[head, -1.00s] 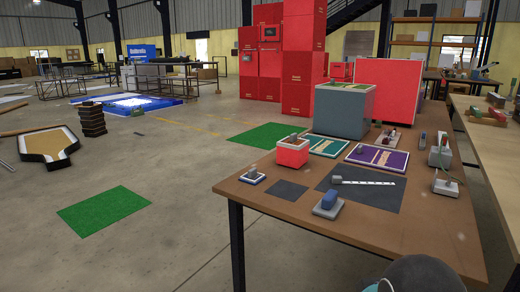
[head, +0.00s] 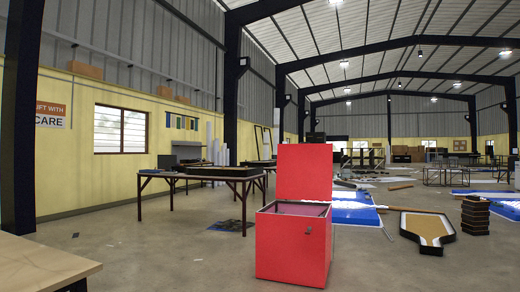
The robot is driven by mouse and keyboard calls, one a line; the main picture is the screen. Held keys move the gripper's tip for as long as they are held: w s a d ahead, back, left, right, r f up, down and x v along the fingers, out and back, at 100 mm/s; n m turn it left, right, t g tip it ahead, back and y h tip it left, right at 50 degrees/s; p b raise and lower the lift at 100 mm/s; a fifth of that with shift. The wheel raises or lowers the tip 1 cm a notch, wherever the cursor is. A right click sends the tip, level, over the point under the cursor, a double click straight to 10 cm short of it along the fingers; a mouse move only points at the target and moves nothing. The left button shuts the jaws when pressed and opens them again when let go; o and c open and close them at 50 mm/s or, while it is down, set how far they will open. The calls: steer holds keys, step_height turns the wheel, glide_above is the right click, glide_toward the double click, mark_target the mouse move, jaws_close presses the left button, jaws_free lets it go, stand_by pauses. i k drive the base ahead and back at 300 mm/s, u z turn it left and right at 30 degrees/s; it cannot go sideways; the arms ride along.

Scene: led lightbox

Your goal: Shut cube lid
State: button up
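A red cube-shaped box (head: 290,250) stands on the concrete floor near the bottom middle of the head view. Its red lid (head: 304,172) is open and stands upright at the back edge. The box's inside shows a dark purplish surface below the rim. My gripper is not in view.
A wooden table corner (head: 45,265) is at the lower left. A dark-topped table (head: 225,172) stands behind the box to the left. A hexagonal wooden tray (head: 428,230) and a dark stack (head: 475,215) lie to the right.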

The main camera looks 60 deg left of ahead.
mark_target(304, 170)
steer(key=u, duration=2.45)
steer(key=i, duration=10.05)
steer(key=z, duration=1.95)
